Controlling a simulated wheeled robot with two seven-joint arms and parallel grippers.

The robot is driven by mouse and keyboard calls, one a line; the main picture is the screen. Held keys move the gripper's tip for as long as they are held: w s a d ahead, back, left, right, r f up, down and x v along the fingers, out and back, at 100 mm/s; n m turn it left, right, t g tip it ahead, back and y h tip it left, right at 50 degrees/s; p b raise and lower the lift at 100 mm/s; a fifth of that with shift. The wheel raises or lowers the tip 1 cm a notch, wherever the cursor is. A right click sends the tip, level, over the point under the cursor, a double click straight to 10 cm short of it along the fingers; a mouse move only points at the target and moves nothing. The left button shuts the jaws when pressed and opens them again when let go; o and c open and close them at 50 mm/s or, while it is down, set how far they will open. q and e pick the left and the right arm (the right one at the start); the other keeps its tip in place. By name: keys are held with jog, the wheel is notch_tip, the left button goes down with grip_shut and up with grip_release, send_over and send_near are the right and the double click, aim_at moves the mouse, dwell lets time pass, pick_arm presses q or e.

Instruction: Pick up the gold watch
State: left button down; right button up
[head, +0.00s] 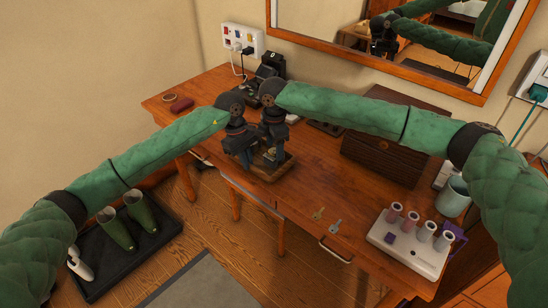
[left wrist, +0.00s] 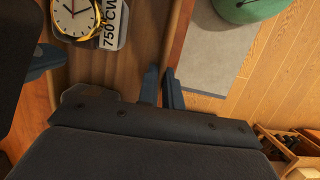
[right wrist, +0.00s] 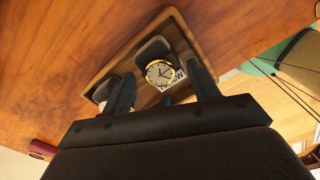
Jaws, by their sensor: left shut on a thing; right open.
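The gold watch (right wrist: 159,73) has a white face and sits on a grey cushion in a wooden tray (right wrist: 108,72) on the desk. My right gripper (right wrist: 162,88) is open, with its fingers on either side of the watch in the right wrist view. The watch also shows at the top left of the left wrist view (left wrist: 74,17), beside a "750" label (left wrist: 114,28). My left gripper (left wrist: 162,75) is shut on the tray's near wall. In the head view both grippers hide most of the tray's contents.
A second cushioned item (right wrist: 103,89) sits in the tray, partly hidden by a finger. Keys (head: 318,213), a white roll stand (head: 408,248), a mug (head: 454,197) and a brown box (head: 385,158) stand to the right. A red case (head: 182,105) lies at left. A mirror hangs behind.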

aim_at(274, 151)
grip_shut()
jog(key=shift+r, duration=0.15)
notch_tip(274, 151, up, 10)
dwell(0.6)
pick_arm(q)
jog(key=c, duration=1.5)
grip_release()
jog(key=shift+r, duration=0.1)
